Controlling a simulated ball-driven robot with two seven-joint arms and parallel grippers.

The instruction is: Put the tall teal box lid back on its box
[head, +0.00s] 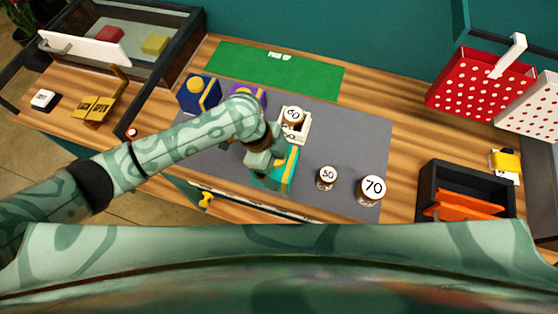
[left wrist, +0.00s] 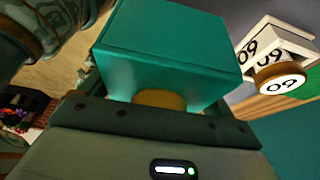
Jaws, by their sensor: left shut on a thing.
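A teal box-shaped piece (head: 291,168) is at the front middle of the grey mat, partly hidden by my left gripper (head: 262,163). In the left wrist view the teal piece (left wrist: 165,50) fills the upper middle, with a gold knob (left wrist: 158,98) on the side toward the gripper. My left gripper is shut on the teal lid, at or near this knob; its fingertips are mostly hidden. I cannot tell whether the lid touches a box beneath it or is held apart. My right gripper is not in view.
A navy box (head: 198,94) and a purple box (head: 246,93) stand behind my arm. A white stand with a numbered jar (head: 293,116) is close behind the teal piece. Jars marked 50 (head: 326,177) and 70 (head: 370,189) stand to its right. A black crate (head: 430,180) is farther right.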

